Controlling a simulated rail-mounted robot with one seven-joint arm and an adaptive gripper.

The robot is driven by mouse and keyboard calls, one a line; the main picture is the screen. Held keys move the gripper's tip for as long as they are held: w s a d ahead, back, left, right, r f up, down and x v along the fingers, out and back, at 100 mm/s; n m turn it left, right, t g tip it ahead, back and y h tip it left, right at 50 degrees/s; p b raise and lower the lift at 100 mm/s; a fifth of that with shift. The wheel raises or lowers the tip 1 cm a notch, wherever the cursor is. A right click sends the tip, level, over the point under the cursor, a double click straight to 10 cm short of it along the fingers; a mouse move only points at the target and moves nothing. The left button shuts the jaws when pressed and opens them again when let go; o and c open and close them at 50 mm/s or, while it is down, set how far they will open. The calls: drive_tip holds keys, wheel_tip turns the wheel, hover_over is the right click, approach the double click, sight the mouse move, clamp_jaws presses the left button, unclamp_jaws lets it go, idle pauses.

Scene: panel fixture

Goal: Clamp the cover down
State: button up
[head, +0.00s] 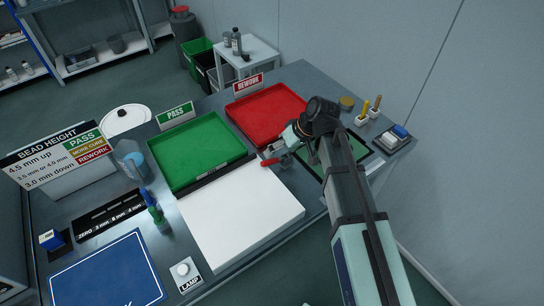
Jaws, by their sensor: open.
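A white flat slab (240,215) lies at the front middle of the bench; it may be the cover, though no label shows this. A small red-tipped part (268,162), perhaps a clamp handle, sits at the slab's far right corner. My gripper (279,154) is right above and beside this red part, with its jaws open. I cannot tell whether the fingers touch it. My arm comes from the lower right and hides part of the bench and a dark green mat (362,152) behind it.
A green tray (208,178) and a red tray (296,100) stand behind the slab. A lamp button (184,271), a blue mat (105,275) and green-blue bottles (154,210) are at left. Small tools (370,108) stand at the right. A wall rises beyond the right edge.

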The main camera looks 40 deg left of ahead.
sight(271, 160)
drive_tip(key=shift+p+x, duration=0.55)
drive_tip(key=shift+x, duration=2.4)
drive_tip(key=shift+d, duration=0.15)
drive_tip(key=c, duration=1.7)
